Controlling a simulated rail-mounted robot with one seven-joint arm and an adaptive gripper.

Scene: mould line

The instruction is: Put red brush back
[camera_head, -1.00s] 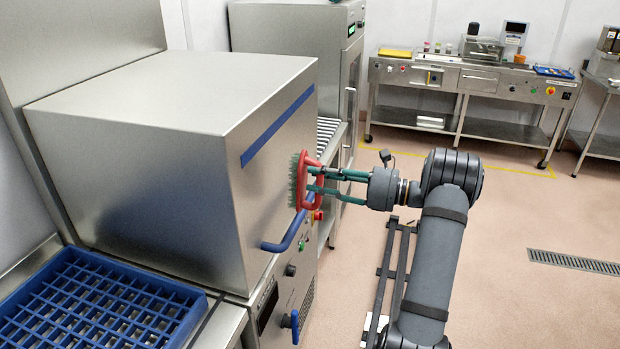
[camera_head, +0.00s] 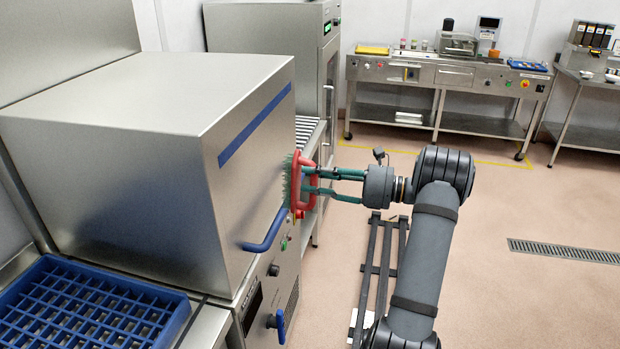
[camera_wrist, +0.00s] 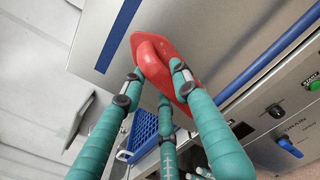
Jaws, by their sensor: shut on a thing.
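The red brush (camera_head: 299,184) has a red body and handle with green bristles that face left in the head view. My gripper (camera_head: 312,182) has green fingers and is shut on the brush, holding it in the air in front of the steel machine hood, close to its front face. In the wrist view the red brush (camera_wrist: 161,62) sits between the fingertips of my gripper (camera_wrist: 158,82). Its bristles are hidden there. I cannot tell whether the bristles touch the hood.
The steel hood (camera_head: 150,110) with its blue handle (camera_head: 266,232) stands at left. A blue rack (camera_head: 85,305) lies at lower left. A steel bench (camera_head: 440,85) stands at the back wall, another (camera_head: 590,85) at right. The floor (camera_head: 540,210) at right is clear.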

